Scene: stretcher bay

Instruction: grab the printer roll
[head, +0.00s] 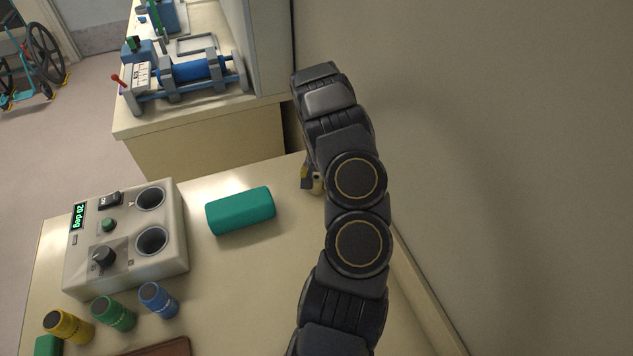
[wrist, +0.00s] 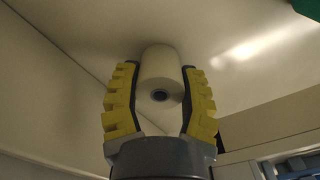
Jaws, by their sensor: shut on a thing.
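The printer roll (wrist: 161,70) is a white paper roll with a dark core hole, seen end-on in the wrist view. My gripper (wrist: 160,98) has its yellow-padded fingers on both sides of the roll, shut on it. In the head view my gripper (head: 312,183) is low over the right part of the table, mostly hidden behind my arm. Only a small pale bit of the roll (head: 318,185) shows there beside a finger. I cannot tell whether the roll touches the table.
A teal block (head: 241,211) lies left of my gripper on the table (head: 215,265). A control box with two round wells (head: 170,262) stands further left. Yellow, green and blue (head: 158,300) canisters are in front. A wall (head: 500,150) rises close on the right. Blue equipment (head: 190,75) stands behind.

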